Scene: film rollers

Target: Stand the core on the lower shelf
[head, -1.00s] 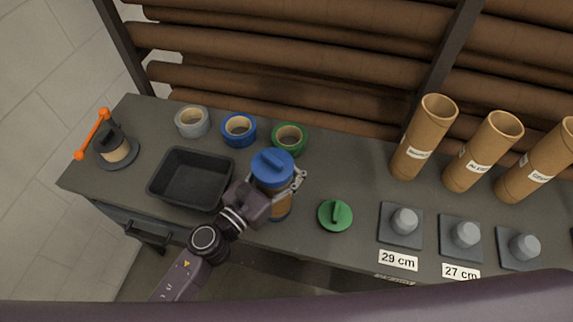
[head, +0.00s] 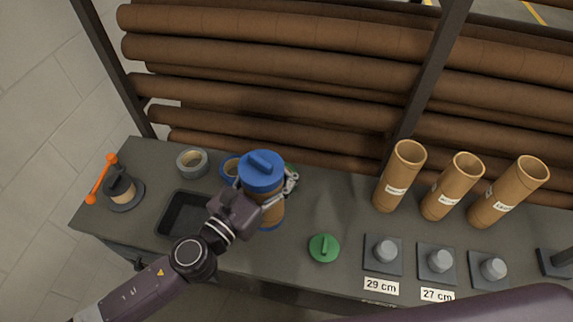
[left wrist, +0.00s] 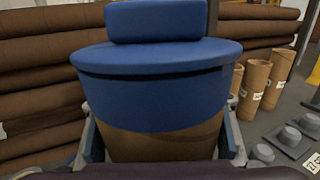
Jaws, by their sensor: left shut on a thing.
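The core is a brown cardboard tube with a blue cap (head: 262,172) on top and a blue rim at its lower end. My left gripper (head: 268,199) is shut around its upper body and holds it upright, apparently above the workbench (head: 330,205). In the left wrist view the blue cap (left wrist: 155,75) fills the middle, with a finger on each side of the brown tube. Behind the bench is a rack stacked with long brown rolls (head: 270,68); I cannot tell which part is the lower shelf. My right gripper is out of view.
A black tray (head: 172,215), tape rolls (head: 192,162) and an orange-handled dispenser (head: 118,188) are on the left. A green cap (head: 324,248) lies right of the core. Three open tubes (head: 400,175) and grey pegs (head: 386,250) are farther right. Dark posts (head: 430,85) divide the rack.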

